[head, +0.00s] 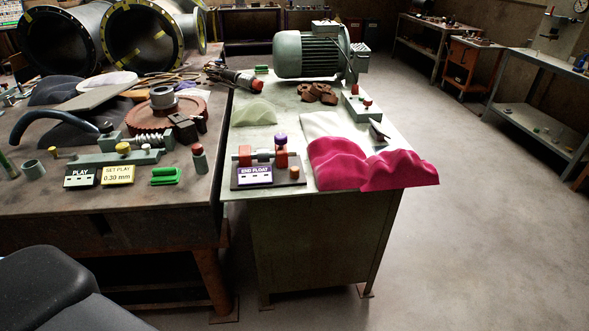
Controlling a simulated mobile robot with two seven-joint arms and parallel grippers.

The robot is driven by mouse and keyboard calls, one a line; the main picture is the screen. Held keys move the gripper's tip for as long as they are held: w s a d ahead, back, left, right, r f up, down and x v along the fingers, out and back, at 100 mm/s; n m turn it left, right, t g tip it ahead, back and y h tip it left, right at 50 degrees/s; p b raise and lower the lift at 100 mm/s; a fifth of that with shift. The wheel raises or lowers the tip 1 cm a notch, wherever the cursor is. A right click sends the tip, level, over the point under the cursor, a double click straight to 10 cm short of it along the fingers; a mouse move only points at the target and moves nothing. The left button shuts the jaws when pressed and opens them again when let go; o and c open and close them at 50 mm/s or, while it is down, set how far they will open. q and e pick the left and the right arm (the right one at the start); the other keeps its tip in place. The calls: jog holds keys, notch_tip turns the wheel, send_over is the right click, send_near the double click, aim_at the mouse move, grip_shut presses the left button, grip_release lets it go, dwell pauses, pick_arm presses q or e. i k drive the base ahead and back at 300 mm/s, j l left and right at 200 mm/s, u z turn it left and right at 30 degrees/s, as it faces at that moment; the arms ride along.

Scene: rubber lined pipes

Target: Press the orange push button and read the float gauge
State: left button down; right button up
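The float gauge (254,173), a dark plate with a purple "END FLOAT" label, sits at the near left of the green-topped cabinet. The label's small windows are too small to read. Behind the label lies a short grey shaft with orange-red blocks. The taller block (281,158) has a purple knob (280,138) above it. A smaller orange-red piece (244,155) is at the left, perhaps the orange push button; I cannot tell whether it is pressed. Neither of my grippers is in view.
Pink cloth (400,170) covers the cabinet's near right corner. A motor (312,52) stands at the back. The left bench holds a "SET PLAY 0.30 mm" sign (118,174), a red-capped bottle (199,158) and a worm gear (150,115). The floor at right is clear.

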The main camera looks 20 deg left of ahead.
aim_at(294, 171)
jog(key=u, duration=0.4)
jog(key=i+l+u, duration=0.65)
jog(key=i+l, duration=0.15)
jog(key=l, duration=0.2)
jog(key=i+l, duration=0.15)
jog(key=l, duration=0.25)
jog(key=i+l+u, duration=0.1)
jog(key=l, duration=0.25)
jog(key=i+l, duration=0.2)
jog(key=l, duration=0.2)
